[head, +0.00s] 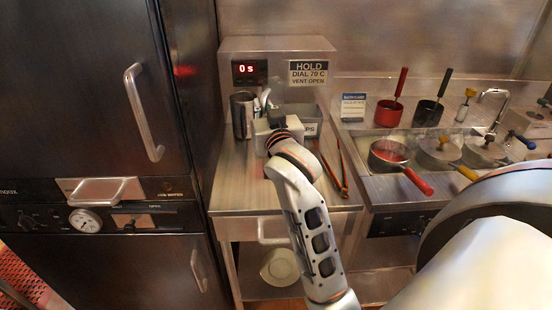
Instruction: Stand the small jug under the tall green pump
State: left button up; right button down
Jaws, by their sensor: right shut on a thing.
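A small steel jug (242,115) stands upright on the metal counter at the back left, below a red "0 s" display. My right gripper (265,104) is just right of the jug, at its handle side, and is shut on it. The wrist and fingers hide the exact contact. I cannot tell whether the jug's base is lifted off the counter. No tall green pump can be made out in this view. My left gripper is not in view.
Tongs (338,172) lie right of my wrist, near a grey bin (305,120). Further right, pans and pots, such as a red-handled pan (388,152), stand in a steel well. The counter's front left (238,187) is clear. A dark cabinet (90,90) stands left.

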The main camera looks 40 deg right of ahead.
notch_tip(320, 180, down, 15)
jog(key=b, duration=0.3)
jog(key=shift+r, duration=0.15)
jog(key=shift+f+b, duration=0.8)
jog(key=shift+f, duration=1.65)
jog(key=shift+f, duration=0.1)
jog(key=shift+f, duration=0.15)
jog(key=c, duration=2.2)
grip_release()
jog(key=shift+o, duration=0.2)
